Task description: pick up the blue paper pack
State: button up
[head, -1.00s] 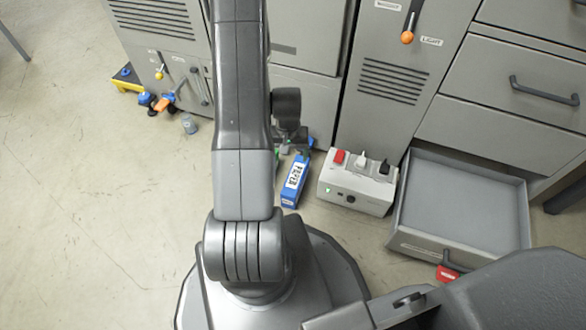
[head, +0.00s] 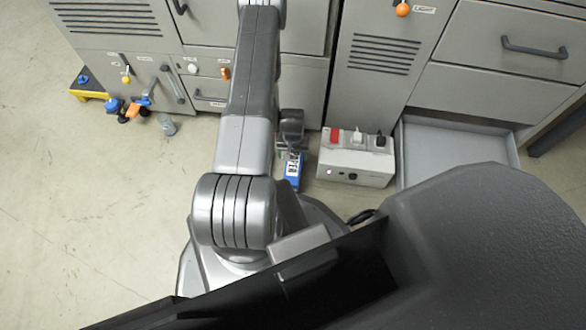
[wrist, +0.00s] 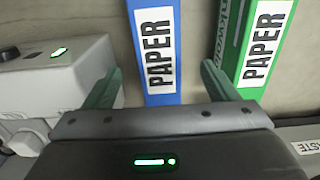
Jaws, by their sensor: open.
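The blue paper pack (wrist: 152,60), with a white PAPER label, lies between the two green fingers of my gripper (wrist: 161,70) in the wrist view. The fingers are open, with a gap on each side of the pack. In the head view the blue pack (head: 293,172) is on the floor beside my arm, its far end covered by my gripper (head: 291,154). A green paper pack (wrist: 262,45) lies to the right of the blue one in the wrist view, just beyond the right finger. I cannot make out the green pack in the head view.
A white box with red, white and black switches (head: 345,164) stands close to the right of the blue pack. An open grey drawer (head: 450,145) is further right. Cabinets (head: 375,60) stand behind.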

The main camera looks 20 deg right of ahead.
aim_at(294, 162)
notch_tip(294, 162, down, 9)
jog(key=b, duration=0.3)
jog(key=shift+d+r, duration=0.1)
jog(key=shift+r, duration=0.2)
grip_shut()
